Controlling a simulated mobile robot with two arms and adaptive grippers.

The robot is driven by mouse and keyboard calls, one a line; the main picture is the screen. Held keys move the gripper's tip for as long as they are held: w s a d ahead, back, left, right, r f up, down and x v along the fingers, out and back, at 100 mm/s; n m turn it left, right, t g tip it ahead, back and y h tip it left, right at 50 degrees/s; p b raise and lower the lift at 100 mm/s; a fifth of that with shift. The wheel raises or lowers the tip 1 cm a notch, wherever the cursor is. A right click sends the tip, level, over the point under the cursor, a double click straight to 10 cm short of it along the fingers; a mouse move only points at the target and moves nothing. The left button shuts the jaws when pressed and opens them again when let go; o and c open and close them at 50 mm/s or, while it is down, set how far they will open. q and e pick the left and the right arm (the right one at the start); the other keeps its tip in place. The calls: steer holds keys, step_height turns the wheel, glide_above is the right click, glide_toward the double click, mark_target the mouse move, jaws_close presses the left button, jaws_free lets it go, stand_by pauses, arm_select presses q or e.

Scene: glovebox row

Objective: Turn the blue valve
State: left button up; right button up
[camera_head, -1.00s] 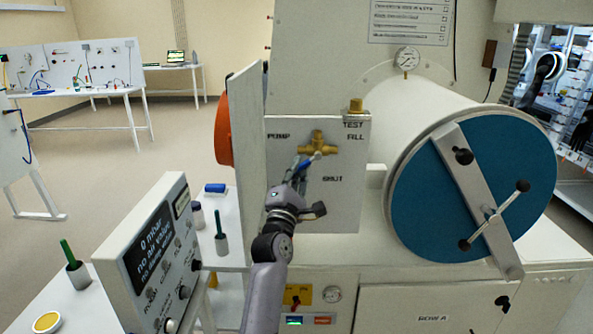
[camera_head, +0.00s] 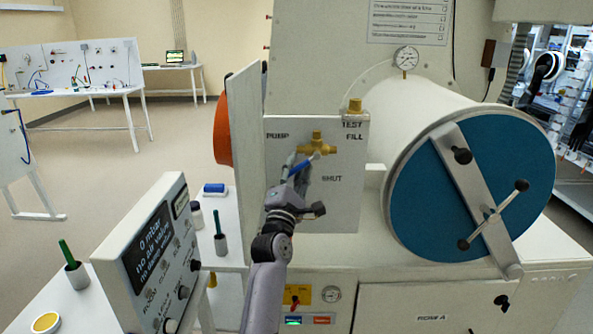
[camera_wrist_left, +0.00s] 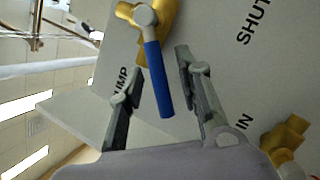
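The blue valve is a brass body (camera_head: 317,145) with a blue lever handle (camera_head: 301,166), mounted on a white panel marked PUMP, SHUT, TEST and FILL. The handle slants down and left from the brass body. In the left wrist view the blue handle (camera_wrist_left: 158,80) hangs from the brass body (camera_wrist_left: 150,15) between the two fingers. My left gripper (camera_head: 291,170) is at the handle. It also shows in the left wrist view (camera_wrist_left: 157,72), open, with visible gaps on both sides of the handle. My right gripper is not in view.
A brass fitting (camera_head: 355,106) tops the panel's right edge. The large blue round door (camera_head: 425,205) with a metal bar and handle stands to the right. A pressure gauge (camera_head: 406,59) is above. A display box (camera_head: 150,255) reading 0 mbar stands at the front left.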

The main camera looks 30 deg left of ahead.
arm_select(q)
steer(key=v, duration=1.2)
steer(key=shift+c, duration=0.3)
steer(key=shift+r+m, duration=0.2)
steer(key=shift+m, duration=0.4)
steer(key=shift+c, duration=0.7)
steer(key=m, duration=0.1)
steer(key=m+h, duration=0.1)
steer(key=m, duration=0.1)
steer(key=shift+s+d+r+h+p, duration=0.1)
steer(key=shift+d+r+h+p, duration=0.1)
steer(key=shift+r+h+p, duration=0.15)
steer(key=shift+c, duration=0.3)
steer(key=s+r+m+g+h+p, duration=0.1)
steer(key=s+r+m+g+p, duration=0.15)
steer(key=m, duration=1.35)
steer(key=s+r+m+g+h+p, duration=0.1)
steer(key=s+m+p, duration=0.15)
steer(key=m, duration=1.35)
steer(key=shift+y, duration=0.25)
steer(key=p+x, duration=0.4)
steer(key=x, duration=1.1)
steer(key=shift+a, duration=0.2)
steer(key=shift+w+a+f, duration=0.15)
steer(key=shift+w, duration=0.4)
